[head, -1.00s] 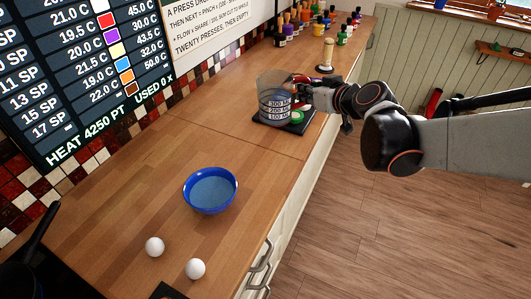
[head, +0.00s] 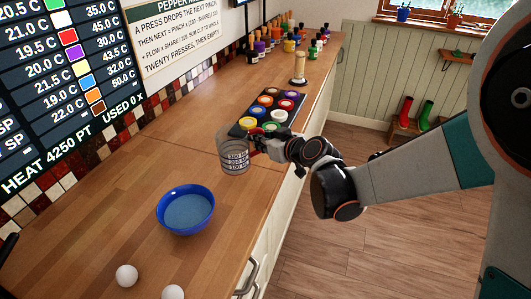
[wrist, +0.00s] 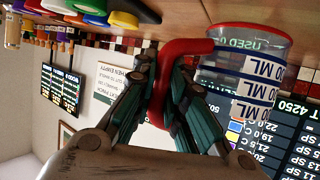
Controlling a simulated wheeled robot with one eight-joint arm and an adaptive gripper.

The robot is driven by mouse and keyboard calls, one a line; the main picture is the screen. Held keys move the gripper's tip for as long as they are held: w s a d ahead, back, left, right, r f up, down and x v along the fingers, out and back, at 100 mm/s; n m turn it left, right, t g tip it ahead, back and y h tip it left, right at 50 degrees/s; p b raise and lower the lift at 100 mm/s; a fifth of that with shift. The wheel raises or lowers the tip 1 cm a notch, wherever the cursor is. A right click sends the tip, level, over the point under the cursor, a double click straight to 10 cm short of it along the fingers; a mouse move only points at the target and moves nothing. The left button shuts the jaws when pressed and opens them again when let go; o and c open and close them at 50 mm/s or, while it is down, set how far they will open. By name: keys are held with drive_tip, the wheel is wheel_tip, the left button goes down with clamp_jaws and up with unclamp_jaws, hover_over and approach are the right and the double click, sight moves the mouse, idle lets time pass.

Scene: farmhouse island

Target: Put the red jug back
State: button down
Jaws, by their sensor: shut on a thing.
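The red jug is a clear measuring jug (head: 235,157) with ML markings and a red handle. My gripper (head: 257,143) is shut on its handle, on the jug's right side in the head view. In the wrist view the red handle (wrist: 187,48) lies between the fingers of my gripper (wrist: 172,85), and the clear body (wrist: 245,70) is at the right. The jug looks roughly upright and seems held just over the counter; a gap under it is hard to judge. Its contents cannot be made out.
A black tray (head: 238,129) of several coloured round pots is just behind the jug. A blue bowl (head: 186,209) stands nearer, with two white eggs (head: 126,275) in front. Bottles (head: 254,50) and a wooden mill (head: 298,68) stand at the far end. Bare counter (head: 140,165) lies left.

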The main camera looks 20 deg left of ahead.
drive_tip(key=shift+f+b, duration=0.8)
drive_tip(key=shift+f, duration=1.7)
drive_tip(key=shift+f, duration=0.15)
drive_tip(key=c, duration=1.6)
unclamp_jaws()
drive_tip(key=shift+r, duration=0.25)
drive_tip(key=p+v, duration=0.3)
drive_tip(key=v, duration=0.9)
drive_tip(key=shift+o, duration=0.4)
